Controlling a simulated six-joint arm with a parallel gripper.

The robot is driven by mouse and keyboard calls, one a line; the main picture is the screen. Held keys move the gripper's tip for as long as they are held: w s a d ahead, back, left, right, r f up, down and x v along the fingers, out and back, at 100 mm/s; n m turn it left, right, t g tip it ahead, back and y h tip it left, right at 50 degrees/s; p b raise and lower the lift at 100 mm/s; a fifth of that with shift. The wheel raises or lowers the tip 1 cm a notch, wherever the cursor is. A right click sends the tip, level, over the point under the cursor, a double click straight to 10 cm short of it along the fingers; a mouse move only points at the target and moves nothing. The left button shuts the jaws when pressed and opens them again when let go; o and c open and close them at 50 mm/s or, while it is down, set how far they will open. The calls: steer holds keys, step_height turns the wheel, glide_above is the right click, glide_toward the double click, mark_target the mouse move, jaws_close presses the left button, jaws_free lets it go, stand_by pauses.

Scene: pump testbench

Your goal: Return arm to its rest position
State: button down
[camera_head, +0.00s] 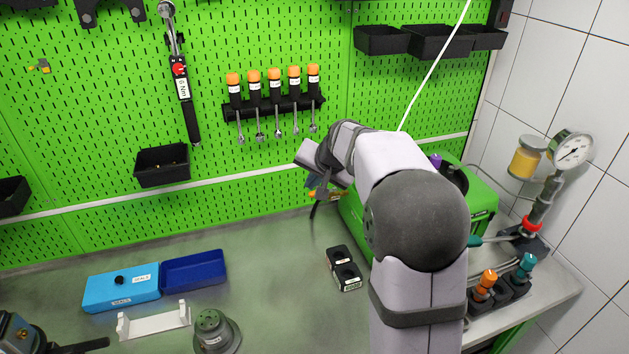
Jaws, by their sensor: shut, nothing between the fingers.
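My arm (415,290) rises from the bottom right of the view, bends at a dark round joint and reaches toward the pegboard. Its wrist (325,158) is bent to the left, in front of the green pump testbench (482,195). My gripper (317,195) is below the wrist, above the back of the table, and is only partly seen. It is shut, and I see nothing held in it. The arm hides part of the testbench.
A small black holder (344,269) stands on the table left of my arm. A light blue box (121,287), a dark blue tray (194,270), a white bracket (154,322) and a grey round part (214,331) are at the left. A pressure gauge (572,150) stands at the right.

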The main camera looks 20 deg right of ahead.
steer(key=s+a+f+n+g, duration=0.1)
steer(key=s+f+n+g, duration=0.4)
steer(key=s+f, duration=1)
steer(key=s+a+n+g, duration=0.1)
steer(key=s+a, duration=0.2)
steer(key=s, duration=0.6)
steer(key=s+a+n+g, duration=0.1)
steer(key=s+a, duration=0.2)
steer(key=s, duration=0.7)
steer(key=shift+a+r+n+h, duration=0.2)
steer(key=shift+r+n+h, duration=0.2)
